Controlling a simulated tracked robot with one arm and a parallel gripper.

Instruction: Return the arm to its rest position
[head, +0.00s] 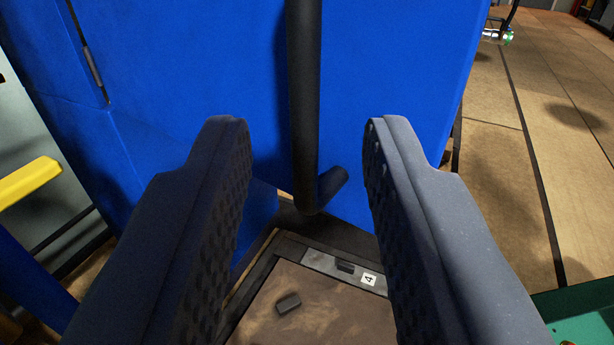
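My gripper (307,135) fills the lower middle of the head view. Its two dark fingers with textured inner pads stand wide apart, and nothing is held between them. Beyond the gap, a blue scales body (390,80) rises with a black vertical pole (304,100) in front of it. The pole bends to the right at its lower end. I cannot tell how far the fingertips are from the pole. The rest of my arm is not visible.
A yellow bar (30,182) is at left, a green surface (580,318) at lower right. Tiled floor (550,130) lies open on the right.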

